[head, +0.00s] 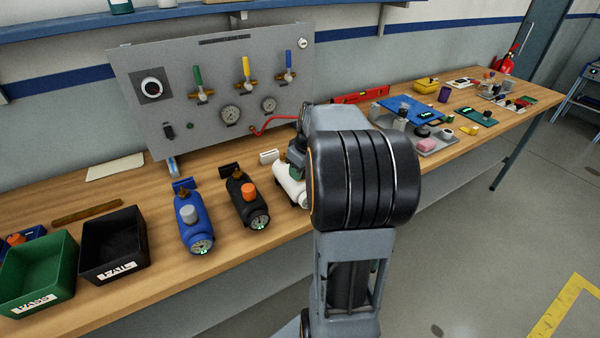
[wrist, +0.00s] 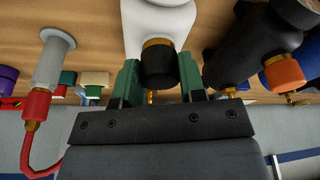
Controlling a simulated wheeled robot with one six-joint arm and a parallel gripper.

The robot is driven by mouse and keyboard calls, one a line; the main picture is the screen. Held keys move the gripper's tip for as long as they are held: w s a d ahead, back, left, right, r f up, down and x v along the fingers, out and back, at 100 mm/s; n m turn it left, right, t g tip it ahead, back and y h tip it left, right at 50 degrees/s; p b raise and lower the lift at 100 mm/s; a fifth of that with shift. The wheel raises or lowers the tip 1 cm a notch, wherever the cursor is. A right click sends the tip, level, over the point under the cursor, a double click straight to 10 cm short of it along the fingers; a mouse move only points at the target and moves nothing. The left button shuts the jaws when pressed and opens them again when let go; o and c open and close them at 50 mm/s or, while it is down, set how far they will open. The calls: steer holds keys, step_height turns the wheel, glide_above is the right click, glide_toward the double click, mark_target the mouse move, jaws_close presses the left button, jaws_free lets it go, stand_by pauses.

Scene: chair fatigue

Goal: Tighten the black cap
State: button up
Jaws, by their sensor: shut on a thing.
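The black cap (wrist: 158,64) sits on the white bottle (wrist: 160,20), with a brass-coloured ring at its base. My gripper (wrist: 158,80) has its two green fingers on either side of the cap and is shut on it. In the head view the white bottle (head: 287,186) lies on the bench, partly covered by my arm. My gripper (head: 297,158) shows only in part there, and the cap is hidden.
A black bottle with an orange cap (head: 249,190) and a blue bottle with a grey cap (head: 188,213) lie to the left. A black bin (head: 113,240) and a green bin (head: 38,270) stand further left. A gauge panel (head: 215,90) stands behind.

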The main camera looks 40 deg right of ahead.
steer(key=o, duration=0.9)
steer(key=n, duration=0.3)
steer(key=shift+y, duration=0.4)
steer(key=shift+n, duration=0.5)
steer(key=n+g, duration=0.1)
steer(key=n, duration=0.2)
steer(key=shift+n+y+b, duration=0.3)
steer(key=shift+y+b, duration=0.05)
steer(key=shift+y, duration=0.05)
